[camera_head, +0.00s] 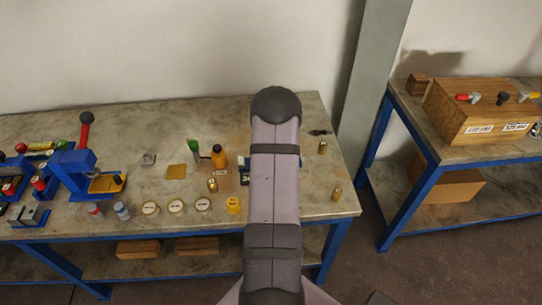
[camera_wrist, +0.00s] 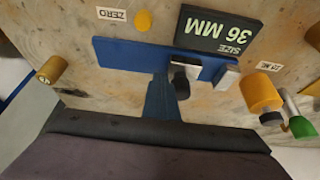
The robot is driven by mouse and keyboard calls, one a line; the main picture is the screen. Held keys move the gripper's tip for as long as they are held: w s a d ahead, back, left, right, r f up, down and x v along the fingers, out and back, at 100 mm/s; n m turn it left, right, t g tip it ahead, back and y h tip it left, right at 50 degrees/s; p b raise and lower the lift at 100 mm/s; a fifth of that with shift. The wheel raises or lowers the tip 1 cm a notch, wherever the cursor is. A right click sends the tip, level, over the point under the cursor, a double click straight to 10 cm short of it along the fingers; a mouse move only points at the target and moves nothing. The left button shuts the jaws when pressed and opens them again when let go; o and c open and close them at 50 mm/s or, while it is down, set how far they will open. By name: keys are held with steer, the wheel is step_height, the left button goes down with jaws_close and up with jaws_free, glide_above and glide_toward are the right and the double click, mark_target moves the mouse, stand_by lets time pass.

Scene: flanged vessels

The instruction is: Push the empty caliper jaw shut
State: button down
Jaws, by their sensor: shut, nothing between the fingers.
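The caliper has a blue beam (camera_wrist: 140,56) lying on the bench, with a dark display (camera_wrist: 219,33) behind it that reads "SIZE 36 MM". A grey sliding jaw (camera_wrist: 186,71) with a black knob (camera_wrist: 181,87) sits mid-beam. A grey block, the other jaw (camera_wrist: 228,78), is at the right end, with an empty gap between them. My gripper (camera_wrist: 160,77) is shut; its blue fingers come down just left of the knob. I cannot tell whether they touch it. In the head view my arm hides the gripper and most of the caliper; a display edge (camera_head: 245,178) shows.
An orange bottle (camera_wrist: 261,92) and a green-topped item (camera_wrist: 301,126) stand right of the caliper. A brass cylinder (camera_wrist: 52,70) stands to the left. A "ZERO" label (camera_wrist: 112,14) and yellow disc (camera_wrist: 143,20) lie behind. Blue fixtures (camera_head: 75,170) occupy the bench's left.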

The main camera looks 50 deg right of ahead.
steer(key=shift+w+a+p, duration=1.3)
steer(key=shift+p, duration=0.35)
steer(key=shift+w+a+p, duration=0.3)
steer(key=shift+p, duration=0.05)
steer(key=shift+s+d, duration=0.1)
stand_by(0.3)
steer(key=shift+s+d+b, duration=0.5)
steer(key=shift+b, duration=0.3)
steer(key=shift+r+p, duration=3.05)
steer(key=shift+r, duration=1.45)
